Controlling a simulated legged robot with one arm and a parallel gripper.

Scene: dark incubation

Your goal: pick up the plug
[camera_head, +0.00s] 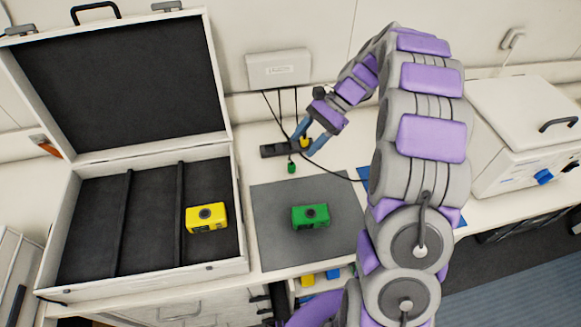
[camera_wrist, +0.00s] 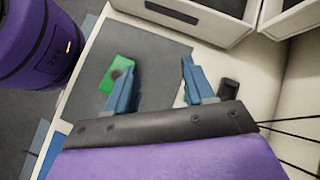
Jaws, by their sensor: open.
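A small yellow plug (camera_head: 305,142) shows between the blue fingers of my gripper (camera_head: 303,147) in the head view, at the right end of a black socket strip (camera_head: 272,150). A small green plug (camera_head: 291,168) hangs or lies just below the strip, apart from the fingers. My gripper is open; its spread fingers also show in the wrist view (camera_wrist: 157,66) with nothing visible between their tips. I cannot tell whether a finger touches the yellow plug. Neither plug shows clearly in the wrist view, where part of the strip (camera_wrist: 229,88) is seen right of the fingers.
A green box (camera_head: 311,216) sits on a grey mat (camera_head: 270,240). A yellow box (camera_head: 206,217) lies in the open case (camera_head: 238,225) at left. A white wall unit (camera_head: 278,69) has black cables hanging down. A white lidded machine (camera_head: 520,120) stands at right.

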